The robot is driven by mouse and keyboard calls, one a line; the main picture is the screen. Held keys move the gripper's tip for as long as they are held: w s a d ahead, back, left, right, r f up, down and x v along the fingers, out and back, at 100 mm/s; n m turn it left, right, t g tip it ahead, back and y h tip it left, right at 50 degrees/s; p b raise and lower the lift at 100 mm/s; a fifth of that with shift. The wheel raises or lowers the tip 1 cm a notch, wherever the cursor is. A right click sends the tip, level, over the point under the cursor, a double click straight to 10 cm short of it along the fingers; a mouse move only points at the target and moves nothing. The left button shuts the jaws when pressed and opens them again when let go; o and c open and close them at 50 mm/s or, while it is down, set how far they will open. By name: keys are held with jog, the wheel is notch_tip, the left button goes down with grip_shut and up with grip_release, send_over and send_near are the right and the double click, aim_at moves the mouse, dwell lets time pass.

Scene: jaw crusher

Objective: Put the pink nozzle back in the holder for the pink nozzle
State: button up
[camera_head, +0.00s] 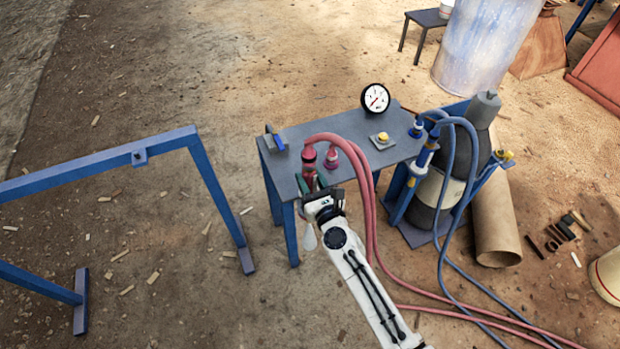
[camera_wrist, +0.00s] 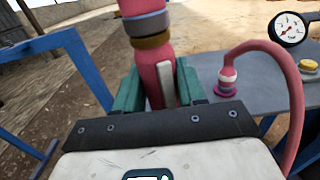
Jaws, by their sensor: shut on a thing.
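The pink nozzle (camera_head: 309,158) is a reddish-pink tube with a pink hose arching from its top. My gripper (camera_head: 312,187) is shut on it at the near left corner of the grey table. In the wrist view the pink nozzle (camera_wrist: 145,22) stands roughly upright between green fingers of my gripper (camera_wrist: 160,88), with grey and brown bands above them. I cannot tell which part is the pink nozzle's holder.
The grey table (camera_head: 350,147) carries a gauge (camera_head: 375,98), a yellow button (camera_head: 382,138) and a small blue bracket (camera_head: 275,140). Blue hoses and a dark cylinder (camera_head: 470,150) stand at right. Pink hoses trail down right past my arm. A blue frame (camera_head: 90,165) is at left.

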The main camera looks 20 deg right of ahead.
jog(key=shift+f+b, duration=3.65)
jog(key=shift+f, duration=0.2)
jog(key=o, duration=1.3)
jog(key=shift+f, duration=0.1)
jog(key=shift+s, duration=0.15)
jog(key=s, duration=1)
jog(key=shift+s, duration=0.25)
